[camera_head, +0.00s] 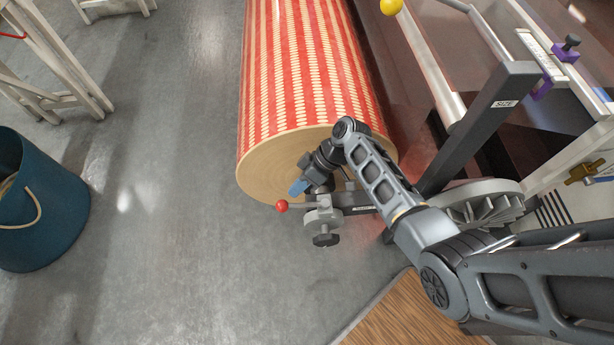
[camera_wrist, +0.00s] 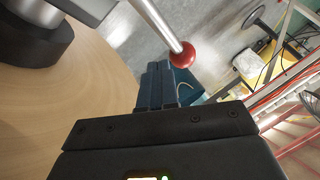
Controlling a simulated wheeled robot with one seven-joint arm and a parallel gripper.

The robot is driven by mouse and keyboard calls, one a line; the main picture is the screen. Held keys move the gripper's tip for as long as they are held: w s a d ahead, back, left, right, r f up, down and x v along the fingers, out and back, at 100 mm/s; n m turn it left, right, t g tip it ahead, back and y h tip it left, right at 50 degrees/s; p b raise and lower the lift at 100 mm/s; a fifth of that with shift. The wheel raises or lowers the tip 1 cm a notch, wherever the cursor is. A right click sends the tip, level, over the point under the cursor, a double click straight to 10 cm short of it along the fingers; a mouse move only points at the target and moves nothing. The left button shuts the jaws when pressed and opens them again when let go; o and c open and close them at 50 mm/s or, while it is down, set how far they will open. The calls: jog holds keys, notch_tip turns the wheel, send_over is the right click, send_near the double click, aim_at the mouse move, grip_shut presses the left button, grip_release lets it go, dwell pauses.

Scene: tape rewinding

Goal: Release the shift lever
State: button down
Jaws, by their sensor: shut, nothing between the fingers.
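The shift lever is a thin metal rod with a red ball knob (camera_head: 282,206). It sticks out to the left from a grey clamp (camera_head: 323,215) at the end of the large roll. In the wrist view the red knob (camera_wrist: 183,56) and its rod (camera_wrist: 155,22) show just beyond my fingertips. My gripper (camera_head: 296,190) has blue fingers, shut and empty, just above and to the right of the knob. Its fingers (camera_wrist: 163,68) point toward the knob in the wrist view. I cannot tell whether they touch the lever.
The red-and-cream patterned roll (camera_head: 305,70) stands behind my gripper. A dark machine frame (camera_head: 480,130) is to the right. A blue bucket (camera_head: 40,215) stands at far left, and a wooden board (camera_head: 410,315) lies at the bottom. The grey floor between is clear.

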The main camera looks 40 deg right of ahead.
jog(key=shift+x, duration=1.05)
